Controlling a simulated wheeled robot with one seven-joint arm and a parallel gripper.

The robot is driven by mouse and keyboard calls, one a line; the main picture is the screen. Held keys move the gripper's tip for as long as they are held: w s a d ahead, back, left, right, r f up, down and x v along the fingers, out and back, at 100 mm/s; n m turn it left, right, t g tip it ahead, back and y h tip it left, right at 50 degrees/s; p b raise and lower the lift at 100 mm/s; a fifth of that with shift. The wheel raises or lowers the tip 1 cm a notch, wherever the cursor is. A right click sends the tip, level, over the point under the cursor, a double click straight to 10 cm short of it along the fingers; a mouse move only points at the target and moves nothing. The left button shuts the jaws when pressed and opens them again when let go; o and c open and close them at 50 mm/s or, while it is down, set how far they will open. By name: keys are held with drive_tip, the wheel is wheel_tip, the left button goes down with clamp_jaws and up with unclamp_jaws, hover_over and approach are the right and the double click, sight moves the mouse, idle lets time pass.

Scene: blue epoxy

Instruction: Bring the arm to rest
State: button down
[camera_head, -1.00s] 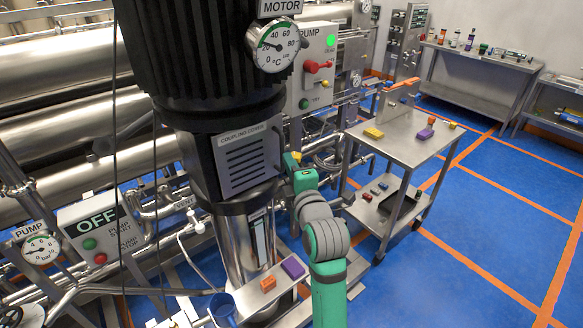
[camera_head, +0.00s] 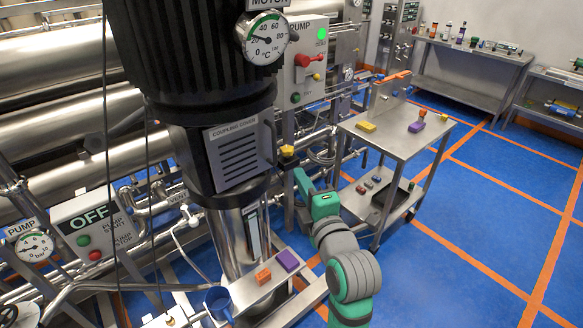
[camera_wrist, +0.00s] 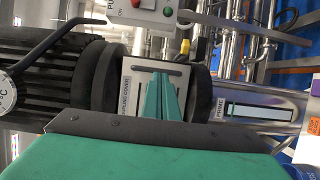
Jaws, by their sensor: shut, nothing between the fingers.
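My green and grey arm (camera_head: 345,255) rises from the bottom of the head view, bent at the grey joint. Its far end reaches toward the pump column, and the fingertips are hard to make out there. In the wrist view my gripper (camera_wrist: 162,95) shows two green fingers lying together with nothing between them. Beyond them is the coupling cover (camera_wrist: 150,85), a steel plate with slots on the dark pump housing. The same coupling cover (camera_head: 234,155) shows in the head view, left of my arm. I cannot tell the exact gap between fingers and cover.
The large pump motor (camera_head: 185,60) stands close left of my arm. A steel cart (camera_head: 395,140) with small coloured blocks stands behind it. A steel ledge (camera_head: 262,288) holds an orange and a purple block and a blue mug (camera_head: 218,305). Open blue floor (camera_head: 470,250) lies right.

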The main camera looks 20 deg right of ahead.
drive_tip(key=s+a+f+m+h, duration=0.1)
drive_tip(key=s+a+f+m, duration=0.35)
drive_tip(key=f, duration=0.35)
drive_tip(key=s+a+f+m+g, duration=0.1)
drive_tip(key=s+a+f+m, duration=0.35)
drive_tip(key=f, duration=0.35)
drive_tip(key=s+a+f+m+h, duration=0.1)
drive_tip(key=s+a+f+m, duration=0.35)
drive_tip(key=f, duration=0.35)
drive_tip(key=s+a+f+m+y, duration=0.1)
drive_tip(key=s+a+f+m, duration=0.1)
drive_tip(key=s, duration=1)
drive_tip(key=s+a+f+m+g+y, duration=0.1)
drive_tip(key=s+a+f+m, duration=0.1)
drive_tip(key=s, duration=1.1)
drive_tip(key=a+f, duration=0.1)
drive_tip(key=a, duration=0.1)
drive_tip(key=shift+a+f, duration=0.3)
drive_tip(key=shift+a, duration=0.1)
